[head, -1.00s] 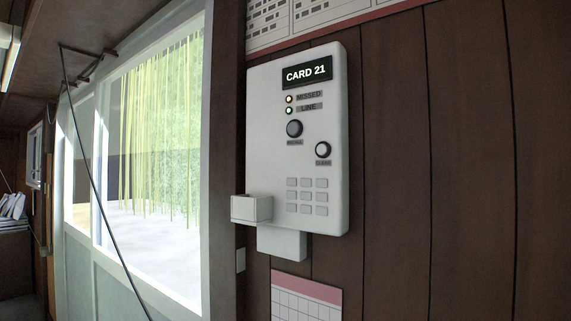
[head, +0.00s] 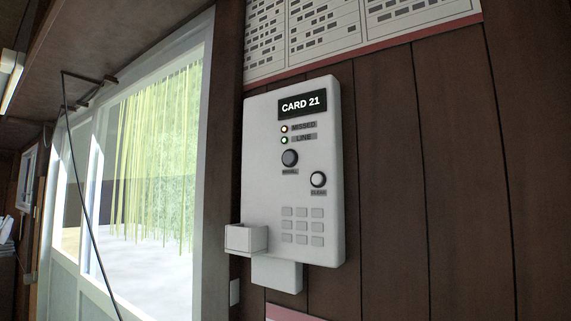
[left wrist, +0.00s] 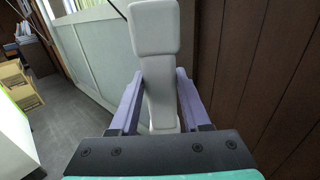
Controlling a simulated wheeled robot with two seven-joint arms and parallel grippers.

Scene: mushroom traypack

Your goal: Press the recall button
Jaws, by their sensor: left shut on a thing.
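A white wall phone panel (head: 262,200) hangs on the brown plank wall in the head view. Its dark display (head: 302,104) reads "CARD 21". The round dark-grey recall button (head: 289,158) sits below the two small lights, MISSED (head: 284,129) amber and LINE (head: 284,141) green. A paler CLEAR button (head: 318,179) is lower right of it. My left gripper (left wrist: 158,80) is shut on a white handset (left wrist: 156,30) in the left wrist view. Neither gripper shows in the head view, so nothing is seen touching the recall button.
A keypad (head: 302,226) is low on the panel, with a white box-shaped holder (head: 246,238) at its lower left. A large window (head: 150,170) is at left, with a thin dark cable (head: 85,190) before it. Cardboard boxes (left wrist: 18,85) stand at left in the left wrist view.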

